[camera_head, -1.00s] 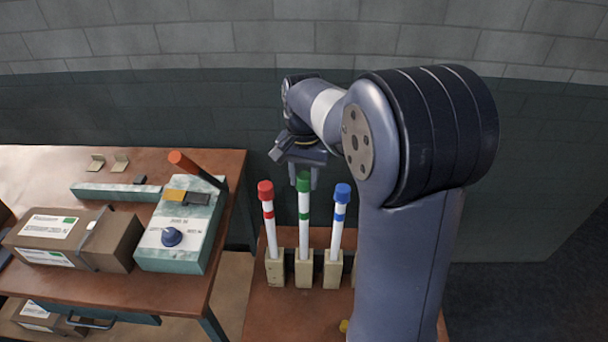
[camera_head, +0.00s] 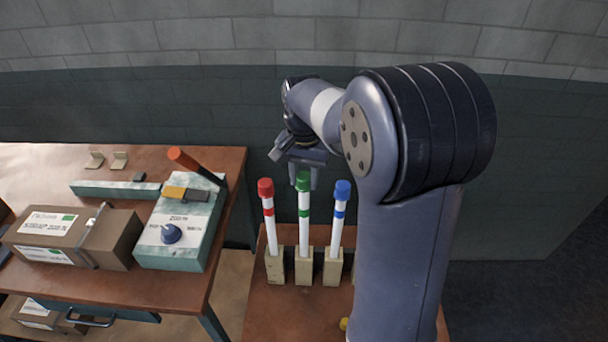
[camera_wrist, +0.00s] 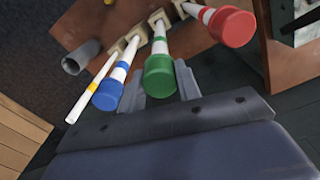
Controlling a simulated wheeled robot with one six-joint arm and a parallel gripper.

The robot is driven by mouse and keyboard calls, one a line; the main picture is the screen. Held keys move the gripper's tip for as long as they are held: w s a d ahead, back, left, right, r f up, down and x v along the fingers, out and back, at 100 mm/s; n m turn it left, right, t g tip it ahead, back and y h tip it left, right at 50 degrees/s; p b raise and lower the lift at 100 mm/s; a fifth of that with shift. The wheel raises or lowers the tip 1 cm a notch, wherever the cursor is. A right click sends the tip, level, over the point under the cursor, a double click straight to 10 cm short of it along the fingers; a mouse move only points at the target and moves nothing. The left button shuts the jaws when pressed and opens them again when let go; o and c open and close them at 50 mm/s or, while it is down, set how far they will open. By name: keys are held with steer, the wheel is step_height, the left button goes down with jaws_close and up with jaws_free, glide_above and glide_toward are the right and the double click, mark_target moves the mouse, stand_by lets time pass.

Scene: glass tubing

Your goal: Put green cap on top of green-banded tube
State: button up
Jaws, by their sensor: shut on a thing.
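The green cap (camera_head: 303,181) sits on top of the green-banded tube (camera_head: 304,228), which stands upright in the middle holder. The cap also shows in the wrist view (camera_wrist: 160,76), between the two fingers of my gripper (camera_wrist: 160,82). My gripper (camera_head: 303,176) is shut on the green cap in the head view. The green-banded tube (camera_wrist: 159,46) runs away from the cap in the wrist view. The cap looks seated on the tube, though the exact contact is hard to make out.
A red-capped tube (camera_head: 268,220) stands to the left and a blue-capped tube (camera_head: 338,215) to the right, both close by. A yellow-banded tube without a cap (camera_wrist: 91,89) and a grey cylinder (camera_wrist: 81,57) show in the wrist view. A workbench (camera_head: 170,285) stands at the left.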

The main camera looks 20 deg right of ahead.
steer(key=shift+f+b, duration=0.35)
steer(key=shift+f, duration=0.4)
stand_by(0.6)
stand_by(0.3)
steer(key=o, duration=1.6)
steer(key=shift+r, duration=0.15)
steer(key=shift+r+p, duration=3.5)
steer(key=shift+r, duration=0.45)
steer(key=shift+f, duration=0.15)
step_height(320, 180, down, 7)
steer(key=b, duration=0.6)
steer(key=shift+r, duration=0.25)
